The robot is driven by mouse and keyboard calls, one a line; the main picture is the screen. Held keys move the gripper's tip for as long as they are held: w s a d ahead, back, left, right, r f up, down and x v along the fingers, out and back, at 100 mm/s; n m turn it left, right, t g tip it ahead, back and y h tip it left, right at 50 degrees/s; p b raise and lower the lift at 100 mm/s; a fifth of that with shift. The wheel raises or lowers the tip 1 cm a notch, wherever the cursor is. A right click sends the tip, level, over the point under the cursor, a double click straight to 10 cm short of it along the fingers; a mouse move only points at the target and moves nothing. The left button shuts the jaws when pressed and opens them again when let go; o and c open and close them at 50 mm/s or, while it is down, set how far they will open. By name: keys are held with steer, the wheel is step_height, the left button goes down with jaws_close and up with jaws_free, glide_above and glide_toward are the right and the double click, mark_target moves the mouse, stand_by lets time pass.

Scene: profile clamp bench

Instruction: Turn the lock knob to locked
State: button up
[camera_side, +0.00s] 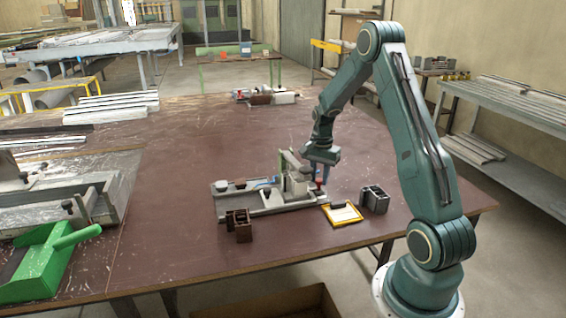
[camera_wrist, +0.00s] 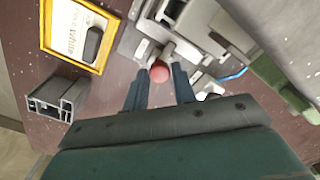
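The clamp fixture (camera_side: 285,208) is a grey metal base with upright blocks in the middle of the table. A red ball knob (camera_wrist: 159,71) on a short metal stem shows at its edge in the wrist view. A red part also shows below my gripper in the side view (camera_side: 319,187). My gripper (camera_wrist: 159,84) is open, pointing down, with one dark finger on each side of the red ball. I cannot tell whether the fingers touch it. No lock marking is readable.
A yellow-framed card (camera_side: 342,214) lies right of the fixture. A grey profile piece (camera_side: 375,200) stands beside it, and a brown one (camera_side: 238,225) stands in front of the fixture. A green dustpan (camera_side: 40,265) lies at the left. The front table area is clear.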

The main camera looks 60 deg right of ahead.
mark_target(319, 180)
steer(key=o, duration=0.3)
steer(key=shift+r, duration=0.15)
step_height(319, 180, up, 14)
steer(key=shift+f, duration=0.2)
stand_by(0.5)
